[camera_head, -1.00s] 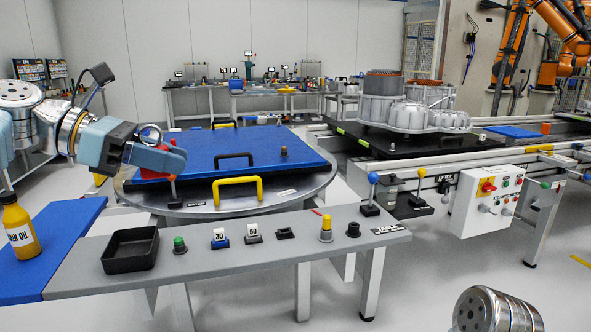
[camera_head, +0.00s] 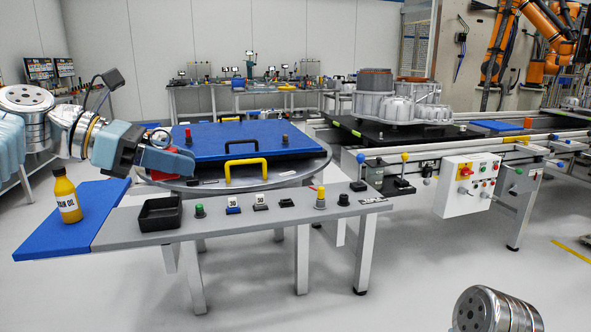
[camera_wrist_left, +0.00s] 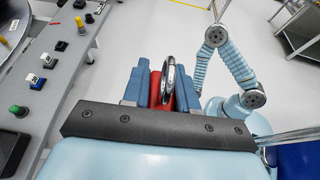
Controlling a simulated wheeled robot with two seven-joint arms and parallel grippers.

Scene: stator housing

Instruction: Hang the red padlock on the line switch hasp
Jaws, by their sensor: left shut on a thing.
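My left gripper (camera_head: 172,160) is at the left of the head view, above the table's left part. It is shut on the red padlock (camera_wrist_left: 155,90), which sits between the blue fingers in the left wrist view with its metal shackle (camera_wrist_left: 169,78) sticking up. In the head view, the fingers hide most of the padlock. The line switch, a red knob on a yellow plate (camera_head: 465,172), is on the white control box (camera_head: 469,186) at the right, far from the padlock. The hasp is too small to make out. My right gripper is out of view.
A grey shelf (camera_head: 220,222) holds a black tray (camera_head: 160,213), buttons and number blocks. An oil bottle (camera_head: 66,202) stands on the blue mat (camera_head: 70,232). A turntable with a blue plate (camera_head: 205,139) lies behind. Floor in front of the control box is clear.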

